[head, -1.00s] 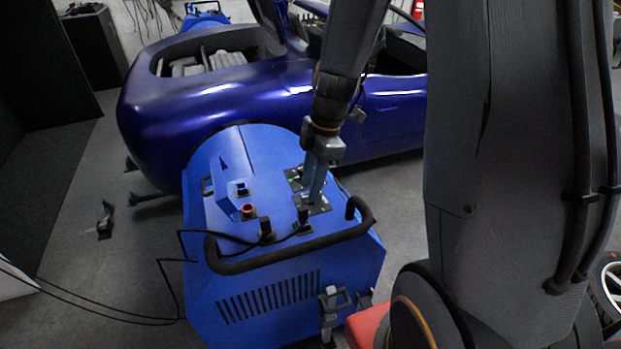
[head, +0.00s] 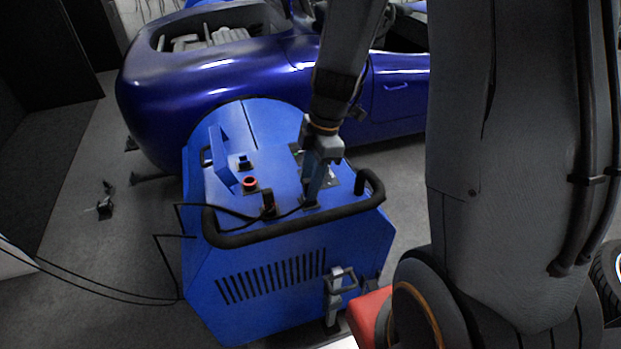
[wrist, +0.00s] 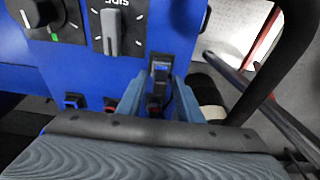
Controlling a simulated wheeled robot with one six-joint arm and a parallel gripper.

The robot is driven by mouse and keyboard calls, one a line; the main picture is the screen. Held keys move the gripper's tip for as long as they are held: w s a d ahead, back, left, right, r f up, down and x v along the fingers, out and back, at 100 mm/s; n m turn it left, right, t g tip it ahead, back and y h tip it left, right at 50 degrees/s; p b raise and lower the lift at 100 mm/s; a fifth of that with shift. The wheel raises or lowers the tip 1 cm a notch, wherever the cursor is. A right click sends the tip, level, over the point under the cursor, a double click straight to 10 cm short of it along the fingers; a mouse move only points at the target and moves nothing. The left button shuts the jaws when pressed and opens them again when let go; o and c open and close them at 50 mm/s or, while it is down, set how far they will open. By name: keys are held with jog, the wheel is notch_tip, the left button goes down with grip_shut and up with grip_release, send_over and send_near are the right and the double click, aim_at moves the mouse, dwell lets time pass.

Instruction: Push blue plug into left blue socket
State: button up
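The blue cabinet (head: 270,240) has a socket with a blue rim (head: 244,162) and a red-ringed socket (head: 249,183) on its top. A dark plug (head: 268,203) stands beside them. My gripper (head: 311,190) points down at another dark plug (head: 309,203) to the right. In the wrist view that plug, with a blue face (wrist: 160,68), is between the fingertips of my gripper (wrist: 163,85); the fingers look open, and contact is unclear. A small blue socket (wrist: 74,101) and a red one (wrist: 110,104) show to the left, another red part (wrist: 154,104) between the fingers.
A black handle bar (head: 290,228) curves around the cabinet's near top edge. A blue upright plate (head: 222,157) stands left of the sockets. Black cables (head: 90,278) run from the left. Dial knobs (wrist: 110,30) show in the wrist view. A blue car (head: 260,75) stands behind.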

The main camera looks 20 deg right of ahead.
grip_shut()
jog(key=shift+r, duration=0.1)
jog(key=shift+r+p, duration=1.4)
jog(key=shift+r, duration=0.65)
